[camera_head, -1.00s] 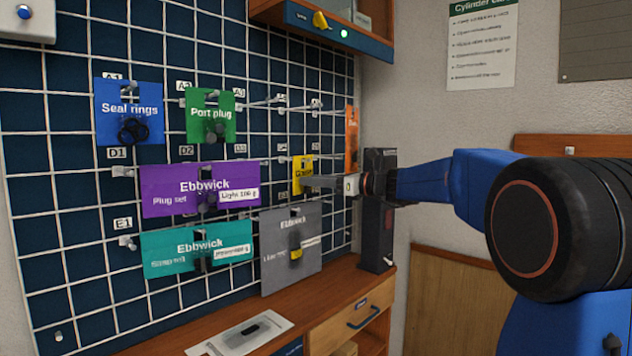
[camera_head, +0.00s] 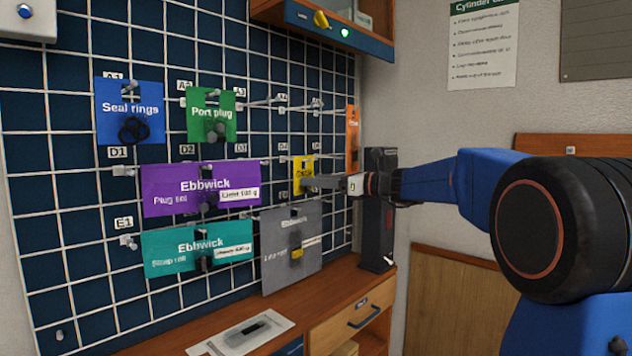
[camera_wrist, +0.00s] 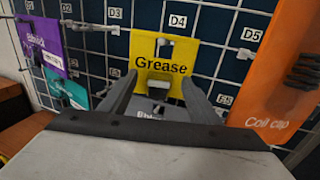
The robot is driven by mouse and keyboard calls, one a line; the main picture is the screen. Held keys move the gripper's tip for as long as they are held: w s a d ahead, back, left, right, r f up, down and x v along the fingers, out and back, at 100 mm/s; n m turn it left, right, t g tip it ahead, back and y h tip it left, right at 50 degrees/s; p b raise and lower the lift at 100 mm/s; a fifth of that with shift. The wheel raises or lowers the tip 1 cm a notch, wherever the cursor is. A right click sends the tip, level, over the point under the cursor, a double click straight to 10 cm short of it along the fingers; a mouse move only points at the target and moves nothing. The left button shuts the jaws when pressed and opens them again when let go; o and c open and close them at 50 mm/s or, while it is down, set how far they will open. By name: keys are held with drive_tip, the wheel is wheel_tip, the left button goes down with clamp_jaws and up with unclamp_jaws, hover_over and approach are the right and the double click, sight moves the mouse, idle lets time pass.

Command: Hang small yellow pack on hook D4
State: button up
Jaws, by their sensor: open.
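The small yellow pack (camera_head: 304,173), printed "Grease" in the wrist view (camera_wrist: 178,52), hangs upright at the panel just below the D4 label (camera_wrist: 178,21). A dark slot shows in its top part; the hook itself is hard to make out there. My gripper (camera_head: 312,183) is level with the pack's lower part. In the wrist view its two fingers (camera_wrist: 157,90) are apart, one to either side of the pack's lower middle, where a small grey block (camera_wrist: 160,88) sits between them. Whether the fingertips touch the pack cannot be told.
An orange "Coil cap" pack (camera_wrist: 270,85) hangs close on the right. A grey pack (camera_head: 290,250) hangs below, and purple (camera_head: 175,188) and teal (camera_head: 170,254) packs hang to the left. A wooden bench (camera_head: 190,330) runs underneath.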

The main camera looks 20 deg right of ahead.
drive_tip(key=v, duration=1.6)
drive_tip(key=shift+d, duration=0.15)
drive_tip(key=s+a+f+n+g+h, duration=0.3)
drive_tip(key=s+a+f+n, duration=0.35)
drive_tip(key=s+f, duration=0.3)
drive_tip(key=s+a+f+n+g+h, duration=0.2)
drive_tip(key=s+a+f+n+g, duration=0.25)
drive_tip(key=s+a+f, duration=0.45)
drive_tip(key=s+d+f+n+h, duration=0.3)
drive_tip(key=s+f+n+h, duration=0.1)
drive_tip(key=s+f+n, duration=0.4)
drive_tip(key=s+d+f+n+h, duration=0.4)
drive_tip(key=s+f+n, duration=0.3)
drive_tip(key=s+f, duration=0.2)
drive_tip(key=shift+s+f+n, duration=0.25)
drive_tip(key=shift+f+n, duration=0.15)
drive_tip(key=shift+f, duration=0.1)
drive_tip(key=shift+d, duration=0.1)
